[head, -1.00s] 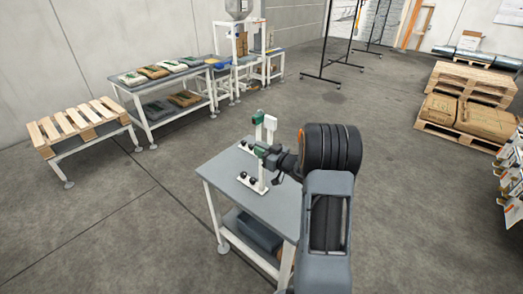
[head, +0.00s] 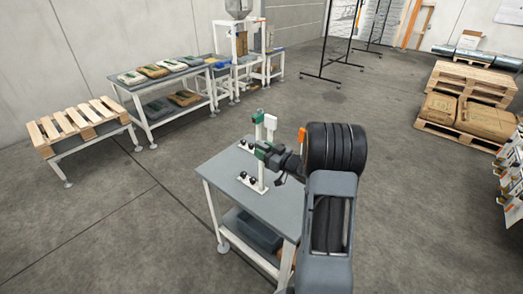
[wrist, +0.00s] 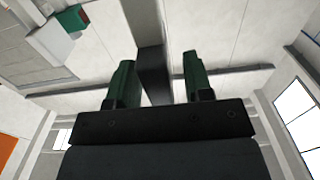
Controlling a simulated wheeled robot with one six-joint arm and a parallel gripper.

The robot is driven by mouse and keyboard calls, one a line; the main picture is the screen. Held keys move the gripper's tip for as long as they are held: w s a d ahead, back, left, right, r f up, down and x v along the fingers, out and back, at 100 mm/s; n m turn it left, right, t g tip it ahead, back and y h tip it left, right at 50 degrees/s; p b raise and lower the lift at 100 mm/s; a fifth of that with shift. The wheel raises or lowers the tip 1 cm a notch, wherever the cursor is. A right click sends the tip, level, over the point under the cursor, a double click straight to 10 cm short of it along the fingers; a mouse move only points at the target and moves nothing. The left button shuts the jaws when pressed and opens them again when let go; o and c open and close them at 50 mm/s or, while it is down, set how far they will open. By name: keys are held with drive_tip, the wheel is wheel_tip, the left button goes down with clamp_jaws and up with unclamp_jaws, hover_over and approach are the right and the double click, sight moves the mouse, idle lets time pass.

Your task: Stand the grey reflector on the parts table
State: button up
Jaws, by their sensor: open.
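My gripper (head: 264,150), with green fingers, is level above the parts table (head: 225,182), at the upper end of a pale upright post (head: 262,177). In the wrist view my gripper (wrist: 157,80) is open, with a finger on each side of a dark grey bar (wrist: 152,72). I cannot tell whether this bar is the grey reflector or whether the fingers touch it. A white block (head: 270,122) and a green piece (head: 258,117) stand just behind the gripper. A pale block with a green part (wrist: 70,20) shows at the wrist view's upper left.
A grey bin (head: 258,230) is on the table's lower shelf. The tabletop's front left is clear. A bench with sacks (head: 160,92) and a slatted pallet stand (head: 75,125) are farther left.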

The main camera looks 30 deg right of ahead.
drive_tip(key=b+v, duration=0.1)
drive_tip(key=v, duration=0.9)
drive_tip(key=a+r+m+g+h, duration=0.4)
drive_tip(key=a+r+h, duration=0.1)
drive_tip(key=h, duration=0.5)
drive_tip(key=s+a+f+g+y, duration=0.2)
drive_tip(key=s+a+g, duration=0.6)
drive_tip(key=s+a, duration=0.6)
drive_tip(key=s, duration=0.3)
drive_tip(key=shift+s+a+m+g, duration=0.15)
drive_tip(key=shift+s+m+g, duration=0.05)
drive_tip(key=shift+m+g, duration=0.2)
